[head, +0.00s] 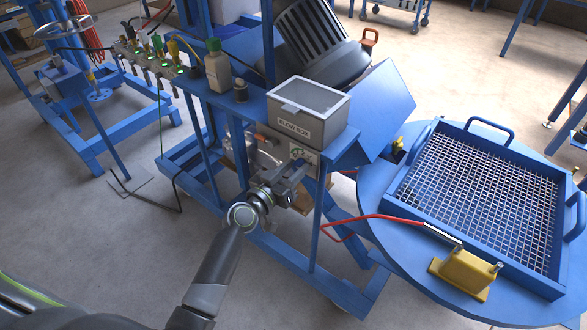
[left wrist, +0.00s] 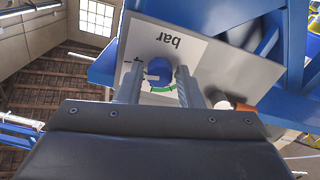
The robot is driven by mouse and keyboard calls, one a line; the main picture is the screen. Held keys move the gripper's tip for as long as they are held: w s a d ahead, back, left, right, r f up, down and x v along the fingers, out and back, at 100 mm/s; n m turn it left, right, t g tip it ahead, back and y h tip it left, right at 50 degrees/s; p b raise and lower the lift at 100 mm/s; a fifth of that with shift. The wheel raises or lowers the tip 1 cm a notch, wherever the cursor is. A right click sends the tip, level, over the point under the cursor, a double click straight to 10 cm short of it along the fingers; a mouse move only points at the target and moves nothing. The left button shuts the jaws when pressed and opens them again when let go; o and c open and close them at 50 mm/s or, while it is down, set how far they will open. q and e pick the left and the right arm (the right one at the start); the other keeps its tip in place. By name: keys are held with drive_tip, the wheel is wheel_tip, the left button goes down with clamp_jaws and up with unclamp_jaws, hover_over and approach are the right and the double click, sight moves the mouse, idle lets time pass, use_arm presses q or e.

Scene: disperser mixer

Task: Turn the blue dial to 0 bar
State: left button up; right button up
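The blue dial (left wrist: 159,70) sits on a white plate (left wrist: 188,52) with an upside-down "bar" label, in the left wrist view. A pale mark on the dial points left in that view, and a green arc runs along its lower edge. The fingers of my left gripper (left wrist: 158,84) stand on both sides of the dial, with a thin gap seeming to show. In the head view my left gripper (head: 291,180) is at the plate (head: 299,151) below the grey box; it largely hides the dial there. My right gripper is not in view.
The grey "BLOW BOX" bin (head: 308,108) stands on the blue frame just above the plate. A round blue table (head: 378,205) with a mesh tray (head: 405,185) and a red lever (head: 372,218) is at right. Bottles stand on the frame's left side.

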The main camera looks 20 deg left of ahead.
use_arm(q)
drive_tip(key=c, duration=0.6)
drive_tip(key=shift+c, duration=0.2)
drive_tip(key=shift+n, duration=0.4)
drive_tip(key=n, duration=0.4)
drive_tip(key=shift+n, duration=0.3)
drive_tip(key=n, duration=0.4)
drive_tip(key=shift+n, duration=0.3)
drive_tip(key=n+p, duration=0.1)
drive_tip(key=n, duration=0.4)
drive_tip(key=shift+n, duration=0.4)
drive_tip(key=o, duration=1)
